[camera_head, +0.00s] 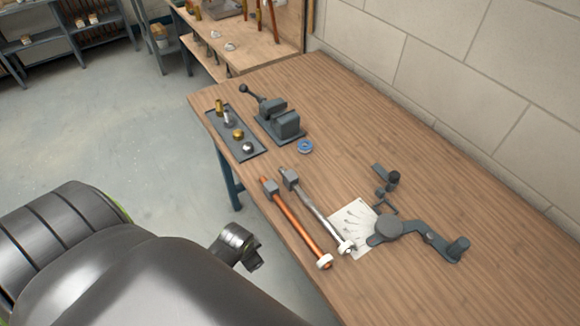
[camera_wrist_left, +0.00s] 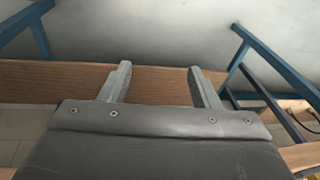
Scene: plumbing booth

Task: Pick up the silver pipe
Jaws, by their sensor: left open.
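The silver pipe (camera_head: 319,213) lies on the wooden workbench in the head view, with a grey block at its far end and a white fitting at its near end. The copper pipe (camera_head: 296,224) lies close beside it on the left. My left gripper (camera_head: 252,263) is off the bench's front edge, left of both pipes and apart from them. In the left wrist view my left gripper (camera_wrist_left: 160,74) has its two fingers spread with nothing between them. The pipes are not seen in that view. My right gripper is in neither view.
The workbench (camera_head: 345,100) holds a vise (camera_head: 282,121), a dark tray (camera_head: 246,153) of small fittings, blue tape (camera_head: 305,147), a paper sheet (camera_head: 352,213) and a grey bending tool (camera_head: 420,235). The bench's back is clear along the block wall.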

